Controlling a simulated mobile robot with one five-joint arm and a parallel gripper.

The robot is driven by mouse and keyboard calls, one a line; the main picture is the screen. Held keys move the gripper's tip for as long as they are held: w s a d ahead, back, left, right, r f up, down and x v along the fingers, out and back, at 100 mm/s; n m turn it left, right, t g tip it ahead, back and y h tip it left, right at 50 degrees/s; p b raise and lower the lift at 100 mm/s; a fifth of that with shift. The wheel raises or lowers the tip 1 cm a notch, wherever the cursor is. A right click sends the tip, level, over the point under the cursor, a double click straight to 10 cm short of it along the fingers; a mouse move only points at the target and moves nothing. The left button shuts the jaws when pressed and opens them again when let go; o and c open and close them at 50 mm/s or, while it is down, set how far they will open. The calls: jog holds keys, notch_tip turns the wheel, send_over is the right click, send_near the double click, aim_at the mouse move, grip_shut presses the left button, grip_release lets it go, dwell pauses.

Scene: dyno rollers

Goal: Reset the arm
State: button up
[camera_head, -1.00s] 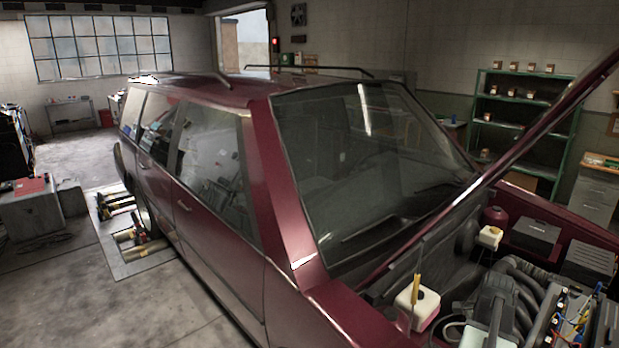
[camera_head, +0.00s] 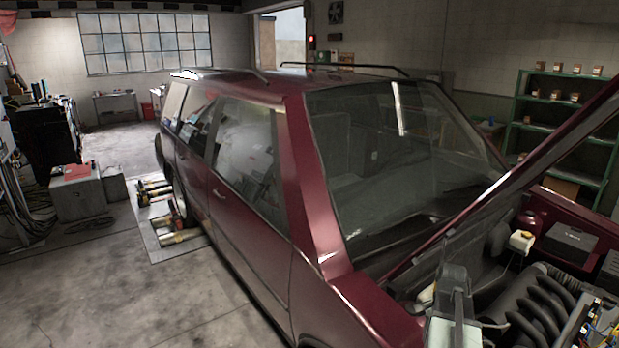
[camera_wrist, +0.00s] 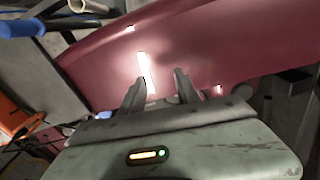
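My gripper (camera_wrist: 158,88) shows in the wrist view with its two dark fingers apart and nothing between them. Beyond the fingers is a glossy maroon panel (camera_wrist: 220,45) with bright reflections. In the head view, part of my arm (camera_head: 455,295) stands at the bottom, in front of the maroon car's (camera_head: 250,225) open engine bay. The fingertips cannot be made out in the head view.
The raised hood (camera_head: 540,160) slants across the right side. Rollers (camera_head: 178,237) lie in the floor by the car's wheel. A grey box (camera_head: 80,190) stands at the left. Green shelves (camera_head: 565,125) stand at the back right. The floor at lower left is clear.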

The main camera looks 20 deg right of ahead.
jog(key=w+a+n, duration=0.4)
jog(key=a+n, duration=0.1)
jog(key=a, duration=0.8)
jog(key=w+a+n, duration=0.3)
jog(key=a+n, duration=0.3)
jog(key=a, duration=0.7)
jog(key=w+a+n, duration=0.4)
jog(key=a+n, duration=0.1)
jog(key=a, duration=0.8)
notch_tip(320, 180, down, 10)
jog(key=s+b, duration=0.2)
jog(key=b, duration=0.8)
jog(key=shift+d, duration=0.2)
jog(key=shift+s, duration=0.1)
